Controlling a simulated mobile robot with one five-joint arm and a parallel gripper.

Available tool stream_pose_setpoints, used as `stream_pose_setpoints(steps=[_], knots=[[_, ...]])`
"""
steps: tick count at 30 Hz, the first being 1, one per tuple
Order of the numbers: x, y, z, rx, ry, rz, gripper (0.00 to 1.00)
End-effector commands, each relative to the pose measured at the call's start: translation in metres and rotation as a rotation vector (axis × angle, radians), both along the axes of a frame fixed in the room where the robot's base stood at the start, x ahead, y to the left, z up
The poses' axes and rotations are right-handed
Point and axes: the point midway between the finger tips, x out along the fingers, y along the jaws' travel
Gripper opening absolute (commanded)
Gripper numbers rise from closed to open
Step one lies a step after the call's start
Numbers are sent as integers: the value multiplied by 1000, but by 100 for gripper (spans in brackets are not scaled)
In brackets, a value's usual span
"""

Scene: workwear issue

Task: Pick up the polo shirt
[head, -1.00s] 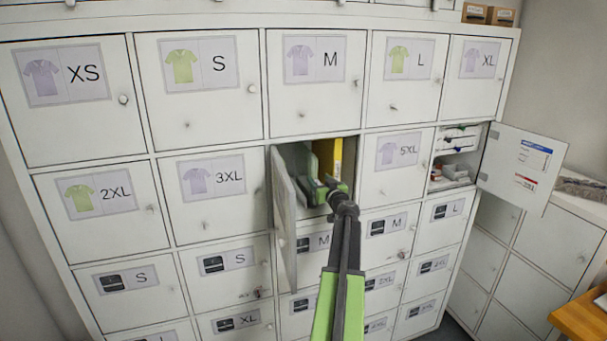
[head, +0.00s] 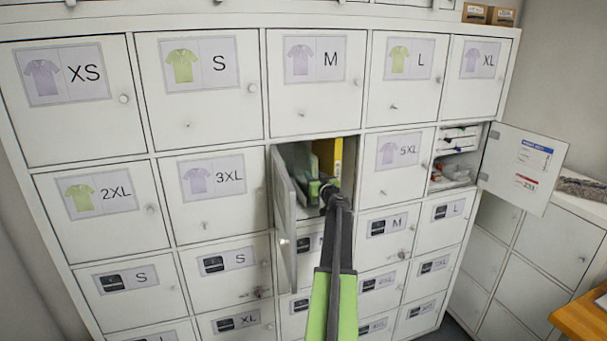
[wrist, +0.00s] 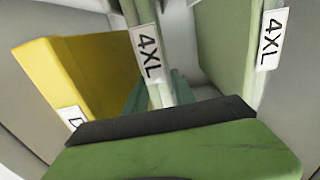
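My gripper (head: 318,188) reaches into the open compartment in the middle of the second row in the head view. In the wrist view a green gripper part with a dark edge (wrist: 180,142) fills the bottom; only one finger shows, so its opening is unclear. Beyond it stand folded green garments: one in the middle with a white 4XL tag (wrist: 146,52) and one at the right (wrist: 222,40), also tagged 4XL. A yellow item (wrist: 80,72) leans at the left with a partly hidden tag; it also shows in the head view (head: 334,156). I cannot tell which garment is the polo shirt.
The compartment's door (head: 284,215) stands open just left of my arm. Closed, labelled lockers surround it. Another door (head: 520,168) is open at the right, beside a compartment (head: 455,160) with small supplies. A wooden table corner (head: 585,318) is at lower right.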

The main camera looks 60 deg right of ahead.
Motion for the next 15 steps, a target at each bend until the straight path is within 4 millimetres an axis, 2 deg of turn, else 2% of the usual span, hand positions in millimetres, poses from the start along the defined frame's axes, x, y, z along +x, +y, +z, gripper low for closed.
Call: stream_pose_setpoints(steps=[1,5,6,15], knots=[[0,0,0,0,0,0,18],[0,0,0,0,0,0,1],[0,0,0,0,0,0,0],[-1,0,0,1,-1,0,0]])
